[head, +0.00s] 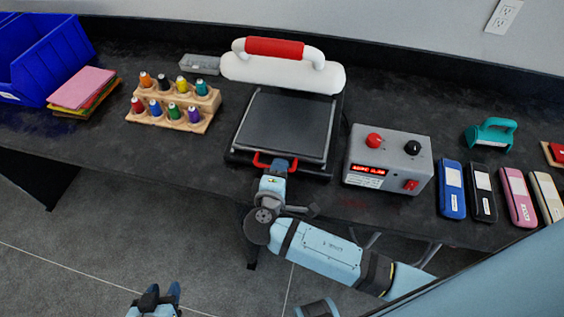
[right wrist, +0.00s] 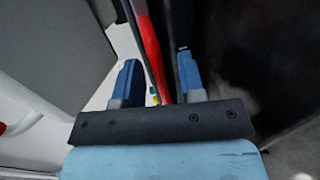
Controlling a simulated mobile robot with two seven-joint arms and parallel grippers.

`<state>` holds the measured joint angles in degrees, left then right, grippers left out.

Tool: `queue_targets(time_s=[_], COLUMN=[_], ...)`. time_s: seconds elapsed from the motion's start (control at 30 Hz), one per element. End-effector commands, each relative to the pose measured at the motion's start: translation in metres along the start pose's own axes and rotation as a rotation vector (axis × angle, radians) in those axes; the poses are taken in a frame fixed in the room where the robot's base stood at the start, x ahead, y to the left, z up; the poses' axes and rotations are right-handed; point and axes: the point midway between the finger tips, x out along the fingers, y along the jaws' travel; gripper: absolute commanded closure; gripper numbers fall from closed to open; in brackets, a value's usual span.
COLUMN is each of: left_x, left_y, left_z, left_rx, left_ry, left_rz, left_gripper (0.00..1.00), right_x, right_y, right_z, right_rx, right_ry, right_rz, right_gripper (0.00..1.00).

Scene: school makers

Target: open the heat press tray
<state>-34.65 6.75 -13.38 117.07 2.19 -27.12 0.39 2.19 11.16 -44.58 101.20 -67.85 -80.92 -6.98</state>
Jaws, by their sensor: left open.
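The heat press stands on the black bench with its white lid (head: 283,75) raised at the back and its red-gripped handle (head: 275,47) on top. Its dark flat tray (head: 285,127) faces up, with a small red handle (head: 262,163) at its front edge. My right gripper (head: 277,166) is at this front handle. In the right wrist view, the red handle (right wrist: 150,50) runs between my right fingers (right wrist: 158,78), which stand apart with a gap showing. My left gripper (head: 158,292) is open and empty, low over the floor, away from the bench.
A grey control box (head: 388,160) with red and black knobs stands close right of the press. A wooden thread rack (head: 172,108) is to its left, near a blue bin (head: 40,55). Several coloured cases lie at right. The floor in front of the bench (head: 130,220) is clear.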

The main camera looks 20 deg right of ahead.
Motion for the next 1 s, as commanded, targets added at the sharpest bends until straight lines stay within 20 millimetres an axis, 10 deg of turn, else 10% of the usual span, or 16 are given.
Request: queue_targets(time_s=[0.4, 0.6, 1.0], left_x=[0.0004, -0.0002, -0.0009], left_y=[0.0005, -0.0015, -0.0018], left_z=[-0.0007, 0.0003, -0.0009], left_rx=[-0.002, 0.006, 0.007], left_ry=[0.002, 0.001, 0.002], left_rz=[0.000, 0.000, 0.000], left_gripper=[0.57, 0.57, 0.57], right_x=[-0.0023, -0.0022, 0.0037], right_y=[-0.0011, -0.0011, -0.0004], right_z=[0.0001, 0.0001, -0.0001], right_rx=[0.000, 0.000, -0.001], right_ry=[-0.001, -0.001, 0.000], right_rz=[0.000, 0.000, -0.001], right_gripper=[0.63, 1.00, 1.00])
